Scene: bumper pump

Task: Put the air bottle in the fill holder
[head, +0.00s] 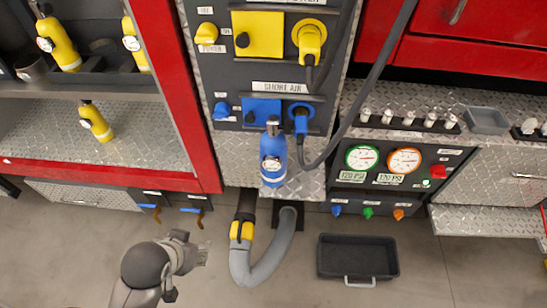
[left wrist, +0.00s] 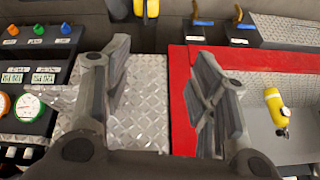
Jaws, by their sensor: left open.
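A blue air bottle (head: 272,155) with a gauge and a pale band stands upright at the panel below the blue sockets. Two more yellow bottles (head: 58,42) (head: 137,45) are in the upper rack, beside a dark round cup (head: 32,68). I cannot tell which part is the fill holder. My left gripper (head: 203,254) is over the floor, below the shelf and apart from every bottle. In the left wrist view it is open and empty (left wrist: 164,88). My right gripper is out of view.
A grey hose (head: 262,270) with a yellow coupling (head: 242,231) hangs right of my left gripper. A black tray (head: 358,258) lies on the floor. Gauges (head: 362,157) and coloured knobs (head: 368,212) are at the right. A cable (head: 375,65) crosses the panel. Floor between is clear.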

